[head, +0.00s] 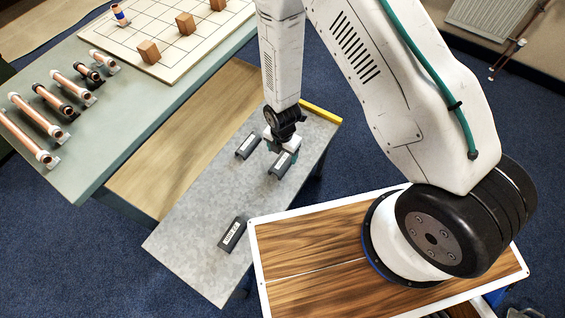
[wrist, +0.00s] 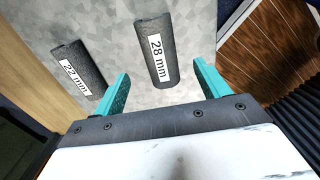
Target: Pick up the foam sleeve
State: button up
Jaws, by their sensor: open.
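Three dark grey foam sleeves with white labels lie on the grey bench top. One sleeve, labelled 28 mm (wrist: 158,50), lies ahead of my gripper (wrist: 162,70) in the wrist view, lined up with the gap between its teal fingers. That sleeve also shows in the head view (head: 281,166), just below my gripper (head: 281,148). The sleeve labelled 22 mm (wrist: 80,70) lies to the left, outside the fingers; it also shows in the head view (head: 247,146). A third sleeve (head: 232,235) lies nearer the front. My gripper is open and empty.
The grey bench top (head: 185,235) has free room at its left and middle. A green table (head: 95,150) at the left holds several copper pipe pieces and a white grid board (head: 165,65) with wooden blocks. A yellow strip (head: 321,113) edges the bench's far end.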

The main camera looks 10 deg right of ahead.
aim_at(282, 161)
notch_tip(282, 161, down, 7)
jog(key=shift+f, duration=0.1)
dwell(0.3)
jog(key=shift+c, duration=0.3)
jog(key=c, duration=1)
